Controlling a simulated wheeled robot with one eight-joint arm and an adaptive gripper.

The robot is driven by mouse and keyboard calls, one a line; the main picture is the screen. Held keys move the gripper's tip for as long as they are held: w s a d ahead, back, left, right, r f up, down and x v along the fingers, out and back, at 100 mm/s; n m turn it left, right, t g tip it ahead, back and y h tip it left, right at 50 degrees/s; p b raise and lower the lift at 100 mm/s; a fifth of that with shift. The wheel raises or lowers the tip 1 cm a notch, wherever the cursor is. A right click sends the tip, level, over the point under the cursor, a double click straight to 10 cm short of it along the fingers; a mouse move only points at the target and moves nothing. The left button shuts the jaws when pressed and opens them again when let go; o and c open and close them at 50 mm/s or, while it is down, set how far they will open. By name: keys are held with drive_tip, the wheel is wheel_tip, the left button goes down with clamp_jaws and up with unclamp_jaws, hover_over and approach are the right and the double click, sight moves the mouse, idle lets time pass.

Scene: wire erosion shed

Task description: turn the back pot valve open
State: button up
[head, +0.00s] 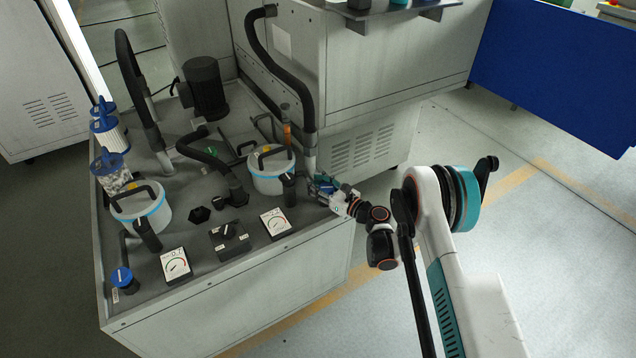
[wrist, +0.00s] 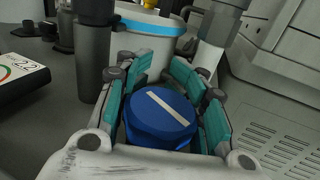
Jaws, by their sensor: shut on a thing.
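The valve has a blue knob (wrist: 160,118) with a white line on top. In the wrist view the line runs slanting from upper left to lower right. My gripper (head: 320,186) is shut on this knob, with a teal-padded finger on each side of it in the wrist view. The knob is mostly hidden by my gripper in the head view. The white pot with a light blue band (head: 272,172) stands just left of my gripper, and part of it shows behind the knob in the wrist view (wrist: 150,28).
A second banded pot (head: 141,210) and another blue knob (head: 122,279) are at the left. Two dial gauges (head: 276,222) (head: 175,265) and a black switch box (head: 230,240) sit along the front. A dark hose and grey pipe (head: 309,150) rise close behind my gripper. Open floor lies right.

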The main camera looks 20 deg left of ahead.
drive_tip(key=shift+s+n+g+y, duration=0.15)
drive_tip(key=shift+n+g+y, duration=0.15)
drive_tip(key=shift+n+g, duration=0.3)
drive_tip(key=shift+g, duration=0.3)
drive_tip(key=shift+c, duration=0.3)
drive_tip(key=o, duration=1)
drive_tip(key=shift+c, duration=0.2)
drive_tip(key=shift+d, duration=0.1)
drive_tip(key=v, duration=1.2)
